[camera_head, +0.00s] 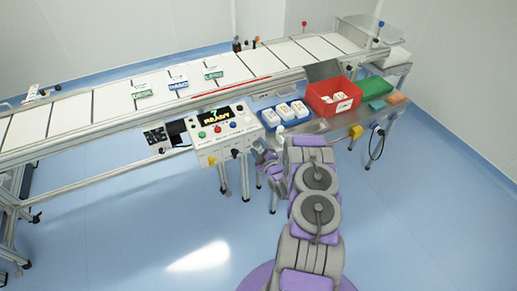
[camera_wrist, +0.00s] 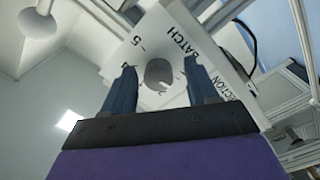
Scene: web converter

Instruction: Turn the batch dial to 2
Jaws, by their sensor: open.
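The batch dial is a round grey knob (camera_wrist: 158,73) on a white panel lettered BATCH in the wrist view. A 5 shows beside it; other marks around it are small or partly hidden, and I cannot tell its setting. My gripper (camera_wrist: 159,68) is open, with one dark finger on each side of the knob in the picture. I cannot tell whether the fingers touch it.
A conveyor (camera_head: 120,100) with labelled cards runs behind the box. To the right, a steel table holds a blue tray (camera_head: 271,119) with white packs, a red bin (camera_head: 312,104) and a green box (camera_head: 375,87). The blue floor in front is open.

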